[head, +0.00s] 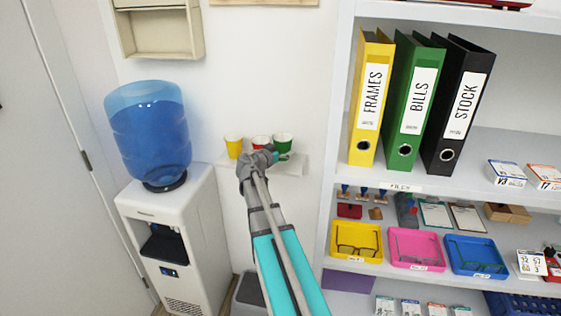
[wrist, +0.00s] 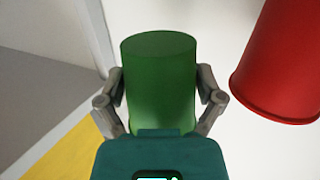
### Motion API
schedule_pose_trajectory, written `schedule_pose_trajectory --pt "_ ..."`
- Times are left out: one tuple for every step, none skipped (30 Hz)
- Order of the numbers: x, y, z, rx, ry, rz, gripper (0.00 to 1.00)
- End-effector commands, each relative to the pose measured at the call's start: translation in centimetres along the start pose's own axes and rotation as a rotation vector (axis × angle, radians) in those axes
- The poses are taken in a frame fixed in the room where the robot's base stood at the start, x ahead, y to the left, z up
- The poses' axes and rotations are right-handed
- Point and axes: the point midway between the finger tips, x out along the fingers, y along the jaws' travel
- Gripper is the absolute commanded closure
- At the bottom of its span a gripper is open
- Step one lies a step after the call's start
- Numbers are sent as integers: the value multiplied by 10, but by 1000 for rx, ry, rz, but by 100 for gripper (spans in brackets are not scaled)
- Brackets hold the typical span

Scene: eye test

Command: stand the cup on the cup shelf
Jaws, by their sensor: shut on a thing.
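A green cup (head: 282,142) is at the small white cup shelf (head: 291,168) on the wall, at its right part. My gripper (head: 277,155) is shut on this cup. In the wrist view the green cup (wrist: 160,85) fills the space between the two fingers of my gripper (wrist: 161,92), one on each side. Whether the cup's base touches the shelf is hidden by the gripper. A red cup (head: 261,140) is just left of the green one, and it also shows in the wrist view (wrist: 285,65), apart from my fingers. A yellow cup (head: 233,147) stands farther left.
A water cooler with a blue bottle (head: 150,130) stands left of the shelf. A tall white rack (head: 335,130) with binders and coloured trays stands to the right. A wooden wall box (head: 160,35) hangs at the upper left. Bare wall lies above the cups.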

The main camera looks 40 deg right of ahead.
Motion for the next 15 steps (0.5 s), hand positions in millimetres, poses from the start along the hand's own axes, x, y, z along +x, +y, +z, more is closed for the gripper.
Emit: schedule_pose_trajectory --pt "0 0 0 0 0 0 34" --pt "0 0 0 0 0 0 34" --pt "0 0 0 0 0 0 34" --pt "0 0 0 0 0 0 34" --pt "1 0 1 0 0 0 34" --pt "2 0 2 0 0 1 34" --pt "2 -1 3 0 0 1 34" --pt "4 -1 4 0 0 1 34" --pt "5 -2 6 0 0 1 34" --pt "7 -3 8 0 0 1 34" --pt "8 -3 9 0 0 1 34" --pt "11 -5 12 0 0 1 34" --pt "11 -4 15 0 0 1 34" --pt "11 -4 17 0 0 1 34" --pt "11 -4 21 0 0 1 34"
